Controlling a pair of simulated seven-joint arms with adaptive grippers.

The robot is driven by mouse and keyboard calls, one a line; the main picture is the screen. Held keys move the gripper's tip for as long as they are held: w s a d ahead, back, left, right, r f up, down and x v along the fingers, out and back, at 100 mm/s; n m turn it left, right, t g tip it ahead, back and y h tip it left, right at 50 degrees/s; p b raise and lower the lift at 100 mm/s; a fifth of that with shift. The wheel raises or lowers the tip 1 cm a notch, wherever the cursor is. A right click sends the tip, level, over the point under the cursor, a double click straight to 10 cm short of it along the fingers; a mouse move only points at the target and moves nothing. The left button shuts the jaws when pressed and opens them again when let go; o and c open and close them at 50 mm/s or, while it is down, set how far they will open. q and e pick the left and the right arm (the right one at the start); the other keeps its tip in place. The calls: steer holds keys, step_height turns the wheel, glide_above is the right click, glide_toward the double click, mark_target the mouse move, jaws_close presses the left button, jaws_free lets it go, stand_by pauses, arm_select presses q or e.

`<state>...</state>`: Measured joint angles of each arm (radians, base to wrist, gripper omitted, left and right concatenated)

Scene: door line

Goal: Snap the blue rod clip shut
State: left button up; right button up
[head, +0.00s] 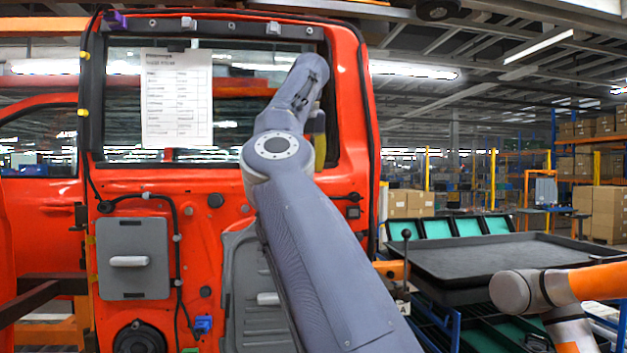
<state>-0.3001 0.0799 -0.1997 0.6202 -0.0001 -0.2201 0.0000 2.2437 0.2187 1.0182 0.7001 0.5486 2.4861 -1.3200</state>
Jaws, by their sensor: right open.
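A small blue clip (203,325) sits low on the red door (225,185), below the thin black cable; it is too small to tell whether it is open or shut. My right arm rises across the door's right half. My right gripper (318,130) is at the upper right of the door, by the window frame, mostly hidden behind my own arm links. It is open, well above and right of the blue clip, and not touching it. My left gripper is out of view.
A paper sheet (177,100) hangs on the window. A purple clip (115,20) and yellow clips (84,112) sit on the frame. A grey panel with a handle (133,258) is at left. A black tray (490,258) and an orange arm (560,288) stand right.

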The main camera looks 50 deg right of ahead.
steer(key=shift+x, duration=2.05)
jaws_close()
